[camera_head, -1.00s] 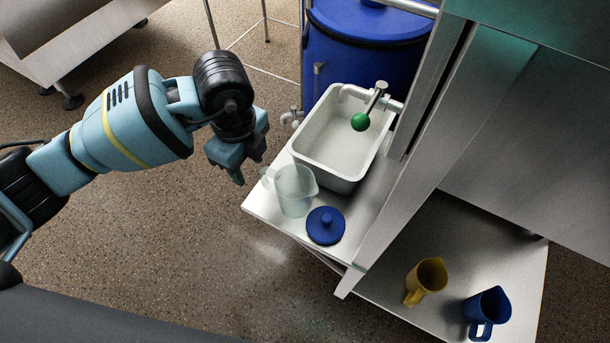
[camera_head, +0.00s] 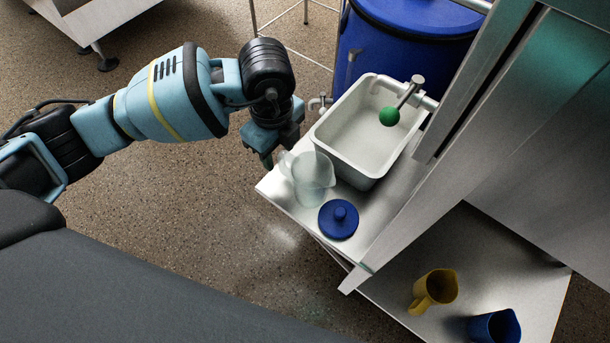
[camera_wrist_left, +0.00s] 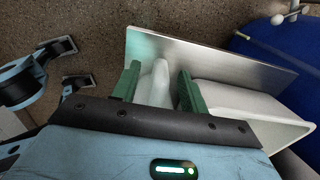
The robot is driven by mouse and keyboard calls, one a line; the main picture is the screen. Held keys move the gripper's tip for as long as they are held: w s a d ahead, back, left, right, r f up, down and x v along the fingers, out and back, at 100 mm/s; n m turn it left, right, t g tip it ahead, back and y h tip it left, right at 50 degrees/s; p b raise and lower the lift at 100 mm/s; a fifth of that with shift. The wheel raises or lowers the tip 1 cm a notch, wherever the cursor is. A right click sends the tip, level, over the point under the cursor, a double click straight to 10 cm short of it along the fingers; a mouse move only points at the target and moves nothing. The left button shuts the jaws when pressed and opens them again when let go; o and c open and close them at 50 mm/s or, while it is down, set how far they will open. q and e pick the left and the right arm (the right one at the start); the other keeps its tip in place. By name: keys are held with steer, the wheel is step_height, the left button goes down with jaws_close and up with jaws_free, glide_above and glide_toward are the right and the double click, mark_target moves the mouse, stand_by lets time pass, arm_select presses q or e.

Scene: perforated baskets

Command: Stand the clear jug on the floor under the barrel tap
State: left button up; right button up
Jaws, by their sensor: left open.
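The clear jug (camera_head: 312,180) stands upright on the left corner of the steel counter, beside the white basin. In the left wrist view part of the pale jug (camera_wrist_left: 157,82) shows between my green fingers; its lower body is hidden. My left gripper (camera_head: 264,158) is open just left of the jug's handle side in the head view; I cannot tell whether it touches. It also shows in the left wrist view (camera_wrist_left: 157,86). The blue barrel (camera_head: 395,45) stands behind the basin. A white tap (camera_head: 318,104) shows low at its left side and also in the left wrist view (camera_wrist_left: 291,14). My right gripper is out of view.
The white basin (camera_head: 340,165) has a green-knobbed lever tap (camera_head: 390,116) over it. A blue lid (camera_head: 338,219) lies in front of the jug. Yellow (camera_head: 434,290) and blue (camera_head: 495,327) jugs stand on the lower shelf. Speckled floor (camera_head: 215,200) left of the counter is clear.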

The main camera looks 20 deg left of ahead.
mark_target(282, 169)
arm_select(q)
steer(key=f, duration=0.1)
steer(key=f+b, duration=0.2)
steer(key=f, duration=0.1)
steer(key=shift+d, duration=0.3)
steer(key=shift+f+b, duration=0.3)
steer(key=shift+f, duration=0.1)
steer(key=shift+c, duration=0.8)
jaws_close()
